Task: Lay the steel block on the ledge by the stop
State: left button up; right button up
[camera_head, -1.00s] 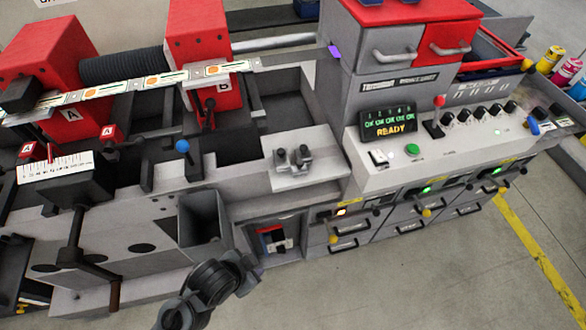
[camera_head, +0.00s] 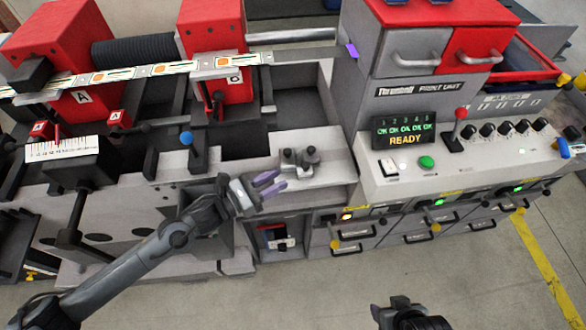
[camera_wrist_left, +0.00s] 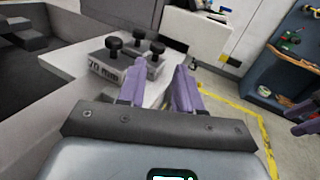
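In the head view, small grey steel blocks with black knobs (camera_head: 299,160) stand on a pale ledge (camera_head: 325,176). In the left wrist view, the nearer steel block (camera_wrist_left: 103,70) is marked 70 mm, and another knobbed block (camera_wrist_left: 145,62) sits close behind it. My left gripper (camera_head: 268,183) is open and empty, its purple fingers just left and in front of the blocks. The fingers also show apart in the left wrist view (camera_wrist_left: 158,85). My right gripper (camera_wrist_left: 306,117) is at that view's right edge, fingers apart. I cannot tell which part is the stop.
A blue-knobbed lever (camera_head: 187,138) stands left of the ledge. A scale plate (camera_head: 63,148) is farther left. The control panel (camera_head: 470,150) with READY display, buttons and a red-tipped lever (camera_head: 459,114) rises on the right. Drawers with handles (camera_head: 355,232) are below. Open floor lies in front.

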aim_at(302, 166)
pick_arm(q)
jog(key=shift+m, duration=0.4)
jog(key=shift+p+x, duration=0.45)
jog(key=shift+x, duration=4.7)
jog(key=shift+a, duration=0.1)
grip_shut()
